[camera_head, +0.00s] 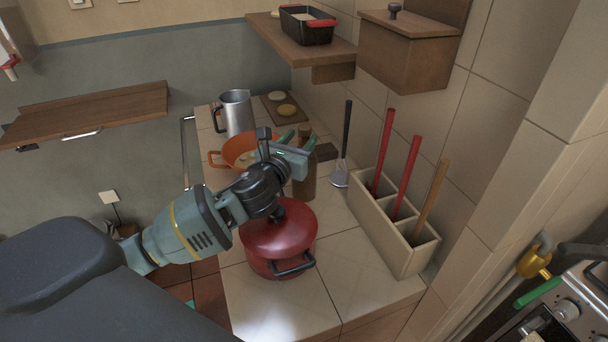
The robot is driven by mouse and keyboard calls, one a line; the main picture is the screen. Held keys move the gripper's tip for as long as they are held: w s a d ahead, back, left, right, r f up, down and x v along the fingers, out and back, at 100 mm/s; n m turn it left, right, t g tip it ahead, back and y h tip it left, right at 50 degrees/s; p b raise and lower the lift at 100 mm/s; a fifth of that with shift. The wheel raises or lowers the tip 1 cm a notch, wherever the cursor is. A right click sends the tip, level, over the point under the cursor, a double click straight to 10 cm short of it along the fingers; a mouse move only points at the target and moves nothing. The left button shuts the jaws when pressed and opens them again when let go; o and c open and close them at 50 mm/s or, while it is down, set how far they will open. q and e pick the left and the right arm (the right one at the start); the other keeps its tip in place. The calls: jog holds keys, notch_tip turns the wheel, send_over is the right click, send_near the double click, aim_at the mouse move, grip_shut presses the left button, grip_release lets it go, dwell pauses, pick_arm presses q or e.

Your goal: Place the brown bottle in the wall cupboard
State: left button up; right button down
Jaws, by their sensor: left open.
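The brown bottle (304,187) stands upright on the tiled counter, behind the red pot and partly hidden by my left gripper. My left gripper (296,145) is open at the bottle's upper part, with its fingers close to the neck. I cannot tell whether they touch it. A wooden box with a dark knob (408,60) is fixed to the tiled wall at the upper right; I cannot tell whether it is the wall cupboard. No other cupboard is clearly in view. My right gripper is not in view.
A red lidded pot (278,232) stands just under my left wrist. An orange pan (238,151) and a metal jug (235,113) are behind. A utensil holder (399,244) with upright handles stands at the right. A shelf (300,43) bears a black loaf tin (308,27). The front counter is clear.

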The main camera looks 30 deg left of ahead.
pick_arm(q)
jog(key=shift+w+a, duration=0.1)
jog(key=shift+w, duration=1.6)
jog(key=shift+c, duration=0.3)
grip_shut()
